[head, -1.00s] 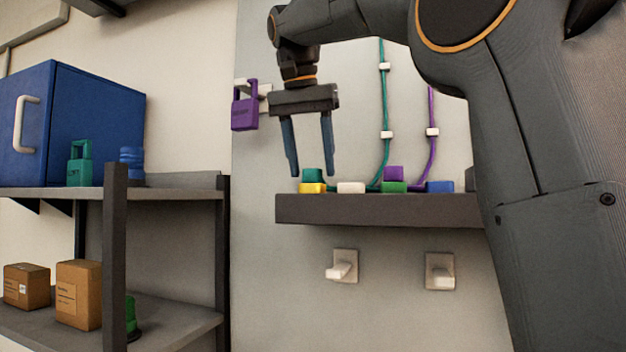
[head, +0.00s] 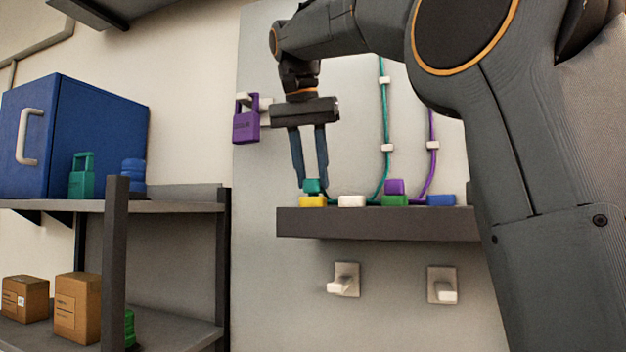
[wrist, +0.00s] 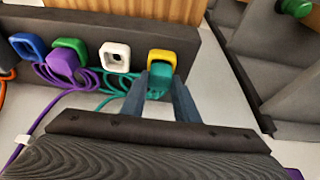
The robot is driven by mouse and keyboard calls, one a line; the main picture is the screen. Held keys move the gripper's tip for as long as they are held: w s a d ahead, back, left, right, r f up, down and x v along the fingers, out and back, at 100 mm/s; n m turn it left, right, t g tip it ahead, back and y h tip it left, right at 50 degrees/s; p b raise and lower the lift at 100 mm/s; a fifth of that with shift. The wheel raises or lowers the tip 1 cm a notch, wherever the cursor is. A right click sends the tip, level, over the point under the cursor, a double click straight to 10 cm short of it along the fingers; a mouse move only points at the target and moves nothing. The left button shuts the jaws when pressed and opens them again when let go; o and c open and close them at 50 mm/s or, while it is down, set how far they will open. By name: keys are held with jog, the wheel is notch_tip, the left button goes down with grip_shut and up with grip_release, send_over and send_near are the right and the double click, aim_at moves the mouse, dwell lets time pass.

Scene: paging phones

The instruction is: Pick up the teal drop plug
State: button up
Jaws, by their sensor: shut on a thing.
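The teal drop plug (head: 312,186) sits at the yellow socket (head: 313,202) at the left end of the dark wall shelf. My gripper (head: 313,186) points down with its two fingers closed in on the plug's sides. In the wrist view the teal plug (wrist: 160,79) lies between the fingertips (wrist: 160,82), against the yellow socket (wrist: 161,57). A teal cord (wrist: 120,84) runs from the plug's side. The fingers hide part of the plug.
White (head: 352,201), green (head: 394,201) and blue (head: 440,200) sockets line the shelf (head: 370,224). A purple plug (head: 394,186) is at the green one. A purple padlock (head: 246,125) hangs left of my gripper. Two white hooks are below.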

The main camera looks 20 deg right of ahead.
notch_tip(320, 180, up, 8)
jog(key=shift+f+p, duration=0.1)
jog(key=shift+p, duration=0.6)
jog(key=shift+r+p, duration=0.35)
jog(key=shift+r, duration=0.45)
jog(key=shift+r, duration=0.1)
jog(key=r+p, duration=0.1)
jog(key=p, duration=0.1)
jog(key=shift+r+p, duration=0.3)
jog(key=shift+r, duration=0.05)
